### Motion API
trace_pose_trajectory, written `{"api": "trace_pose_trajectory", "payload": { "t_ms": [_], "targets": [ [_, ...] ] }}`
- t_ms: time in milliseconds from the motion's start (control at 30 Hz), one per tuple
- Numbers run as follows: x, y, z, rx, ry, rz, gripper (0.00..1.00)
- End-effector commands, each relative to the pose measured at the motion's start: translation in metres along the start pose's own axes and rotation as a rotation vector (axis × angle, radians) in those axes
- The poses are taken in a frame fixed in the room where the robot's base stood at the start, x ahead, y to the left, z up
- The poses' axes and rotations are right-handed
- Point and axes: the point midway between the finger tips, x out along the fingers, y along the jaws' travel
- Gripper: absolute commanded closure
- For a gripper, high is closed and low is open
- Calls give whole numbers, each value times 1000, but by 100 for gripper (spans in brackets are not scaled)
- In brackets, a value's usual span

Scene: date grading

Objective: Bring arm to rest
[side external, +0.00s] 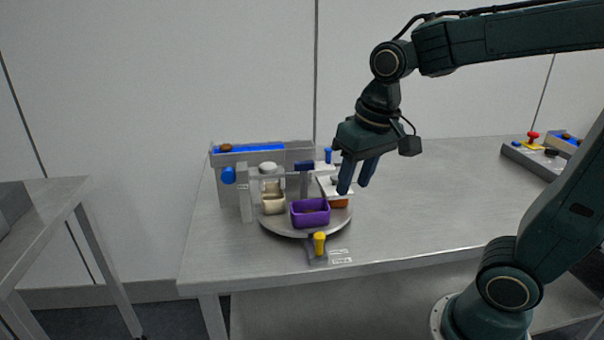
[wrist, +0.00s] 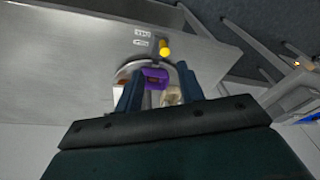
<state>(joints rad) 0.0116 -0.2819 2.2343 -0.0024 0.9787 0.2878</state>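My gripper (side external: 357,178) hangs over the right part of the round turntable (side external: 284,231), with its blue fingers pointing down. In the wrist view my gripper (wrist: 160,92) shows its two fingers spread apart, with nothing held between them. Beyond the fingertips in that view are a purple bin (wrist: 155,73) and a cream bin (wrist: 172,96). In the side view the purple bin (side external: 310,212) sits at the turntable's front, the cream bin (side external: 272,201) to its left, and an orange bin (side external: 339,203) lies partly hidden behind and right, below my fingers.
A grey unit with a blue channel (side external: 250,149) stands behind the turntable, a brown date (side external: 226,147) at its left end. A yellow-topped lever (side external: 319,243) stands in front. A control box with a red button (side external: 533,136) is at the far right. The table (side external: 440,190) between is clear.

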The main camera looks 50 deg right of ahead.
Motion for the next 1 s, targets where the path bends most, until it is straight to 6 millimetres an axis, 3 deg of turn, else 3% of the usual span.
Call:
{"api": "trace_pose_trajectory", "payload": {
  "t_ms": [233, 500, 700, 1000],
  "targets": [
    [-19, 9, 35, -118, 115, -27, 62],
    [-28, 18, 68, -236, 226, -41, 62],
    [-28, 22, 81, -286, 272, -43, 62],
    [-28, 23, 83, -296, 279, -43, 62]
  ]
}}
